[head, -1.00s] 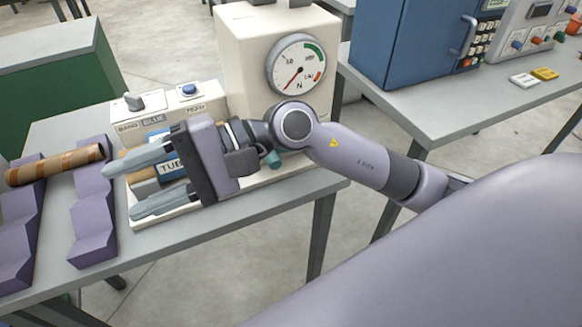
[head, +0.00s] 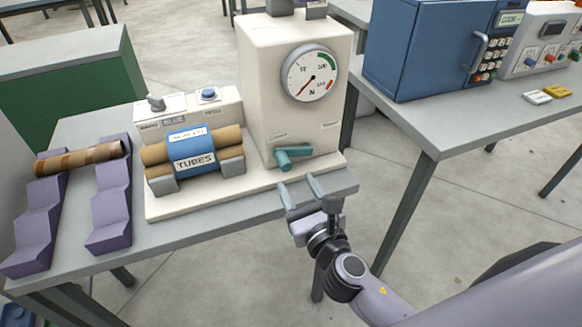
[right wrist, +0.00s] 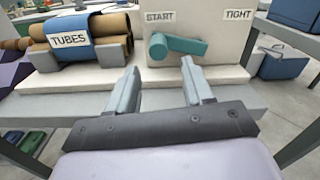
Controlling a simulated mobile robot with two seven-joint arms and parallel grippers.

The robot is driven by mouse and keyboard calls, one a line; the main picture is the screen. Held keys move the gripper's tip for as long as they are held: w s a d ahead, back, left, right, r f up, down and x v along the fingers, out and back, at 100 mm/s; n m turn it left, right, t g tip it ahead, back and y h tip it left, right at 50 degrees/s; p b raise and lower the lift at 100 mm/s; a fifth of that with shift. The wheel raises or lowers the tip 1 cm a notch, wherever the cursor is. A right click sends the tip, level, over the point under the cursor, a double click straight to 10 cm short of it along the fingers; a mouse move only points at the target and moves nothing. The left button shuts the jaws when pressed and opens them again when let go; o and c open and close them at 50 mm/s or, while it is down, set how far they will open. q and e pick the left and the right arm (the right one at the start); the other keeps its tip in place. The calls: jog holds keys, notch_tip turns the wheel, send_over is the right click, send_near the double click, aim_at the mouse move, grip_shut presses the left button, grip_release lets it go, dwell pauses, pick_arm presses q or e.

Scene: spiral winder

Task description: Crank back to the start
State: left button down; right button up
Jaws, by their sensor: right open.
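The spiral winder is a cream machine (head: 290,110) with a round dial (head: 310,73) on its front. A teal crank (head: 293,156) sticks out low on the front face; it also shows in the right wrist view (right wrist: 178,46). In that view, the crank lies between a START label (right wrist: 160,17) at left and a TIGHT label (right wrist: 238,15) at right, its thick end nearer START. My right gripper (head: 300,190) is open and empty, in front of and below the crank, apart from it. My left gripper is not in view.
Brown tubes under a blue TUBES wrap (head: 188,150) lie on the cream base left of the crank. Purple stepped racks (head: 110,212) hold a brown tube (head: 80,156) at far left. A blue cabinet (head: 425,50) stands on the right table. Floor between the tables is free.

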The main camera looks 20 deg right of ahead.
aim_at(287, 169)
jog(key=w, duration=0.6)
jog(key=shift+w+a, duration=0.2)
jog(key=shift+w, duration=0.05)
grip_shut()
